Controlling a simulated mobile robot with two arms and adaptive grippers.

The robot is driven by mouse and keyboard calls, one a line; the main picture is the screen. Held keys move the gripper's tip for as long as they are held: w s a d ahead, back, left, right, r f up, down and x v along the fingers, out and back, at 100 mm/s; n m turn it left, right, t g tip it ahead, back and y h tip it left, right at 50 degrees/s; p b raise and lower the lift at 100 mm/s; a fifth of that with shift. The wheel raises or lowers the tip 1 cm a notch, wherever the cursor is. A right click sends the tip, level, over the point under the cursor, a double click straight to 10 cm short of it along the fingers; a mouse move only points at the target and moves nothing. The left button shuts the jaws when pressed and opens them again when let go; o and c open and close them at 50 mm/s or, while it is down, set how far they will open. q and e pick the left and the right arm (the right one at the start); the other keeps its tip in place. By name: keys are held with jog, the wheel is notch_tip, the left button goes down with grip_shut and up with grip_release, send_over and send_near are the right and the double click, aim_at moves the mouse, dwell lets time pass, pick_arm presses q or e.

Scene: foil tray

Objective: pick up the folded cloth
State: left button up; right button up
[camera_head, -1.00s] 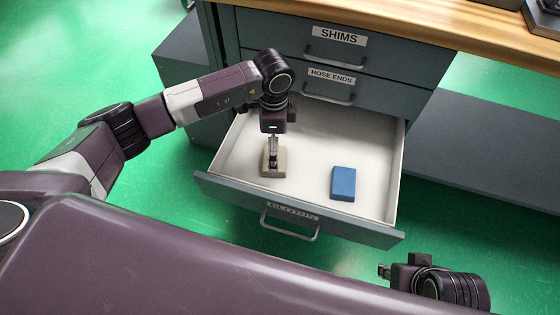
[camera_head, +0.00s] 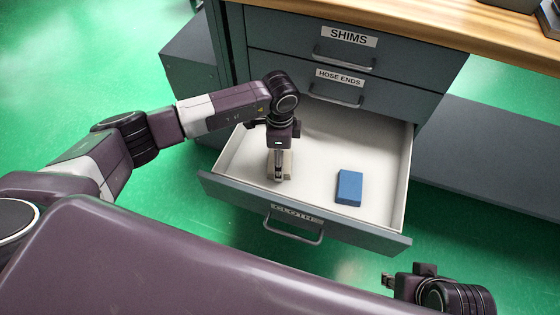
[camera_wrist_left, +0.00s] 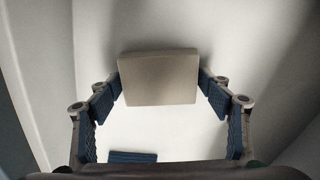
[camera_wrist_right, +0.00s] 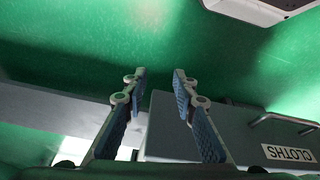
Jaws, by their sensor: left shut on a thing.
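A beige folded cloth (camera_head: 288,165), block-shaped, is in the left part of the open drawer (camera_head: 228,158). My left gripper (camera_head: 279,177) points down at it and is shut on it. In the left wrist view the cloth (camera_wrist_left: 158,77) sits between the two blue-padded fingers, touching on both sides. I cannot tell whether it is clear of the drawer floor. A blue folded piece (camera_head: 349,187) lies in the right part of the drawer; its edge also shows in the left wrist view (camera_wrist_left: 132,157). My right gripper (camera_wrist_right: 160,75) is open and empty, outside the drawer.
The drawer front (camera_head: 350,229) reads CLOTHS and has a bar handle (camera_head: 294,232). The closed SHIMS and HOSE ENDS drawers (camera_head: 345,60) are above, under a wooden worktop (camera_head: 440,25). The drawer walls stand close around my left gripper. Green floor lies in front.

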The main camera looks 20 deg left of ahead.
pick_arm(q)
jog(key=shift+c, duration=0.9)
jog(key=shift+r, duration=0.65)
notch_tip(320, 180, up, 7)
jog(key=shift+r+p, duration=0.1)
jog(key=shift+p, duration=1)
notch_tip(320, 180, up, 12)
jog(key=p, duration=0.2)
jog(key=shift+f, duration=0.2)
pick_arm(e)
jog(key=x, duration=0.7)
jog(key=shift+s+f+g, duration=0.15)
jog(key=shift+s+g, duration=0.15)
jog(key=shift+s, duration=0.05)
jog(key=shift+a, duration=0.15)
pick_arm(q)
jog(key=o, duration=0.4)
jog(key=c, duration=0.3)
